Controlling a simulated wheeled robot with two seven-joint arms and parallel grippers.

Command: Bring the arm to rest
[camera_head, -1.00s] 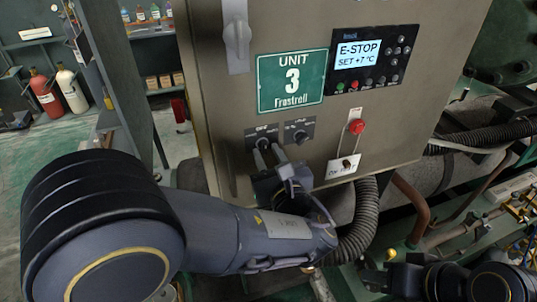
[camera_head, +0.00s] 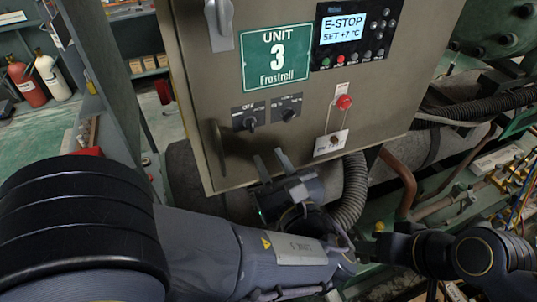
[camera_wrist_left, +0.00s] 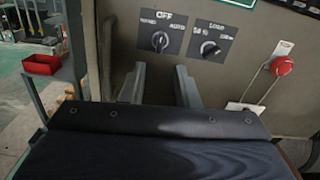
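My left gripper (camera_head: 272,164) is open and empty, just below and in front of the grey control cabinet (camera_head: 205,95). Its two fingers (camera_wrist_left: 158,86) are spread apart in the left wrist view, below the selector knobs. The left knob (camera_head: 250,123), under the label OFF, is clear of the fingers and also shows in the left wrist view (camera_wrist_left: 160,40). A second knob (camera_head: 288,114) sits to its right. My right gripper (camera_head: 370,250) is at the lower right, partly dark and cluttered; its opening is not clear.
The display (camera_head: 330,31) reads E-STOP, SET +7 °C. A red button (camera_head: 344,102) sits above a white switch plate (camera_head: 331,142). A corrugated hose (camera_head: 350,195) and copper pipe (camera_head: 400,180) run right of my left gripper. A red bin (camera_wrist_left: 41,64) stands far left.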

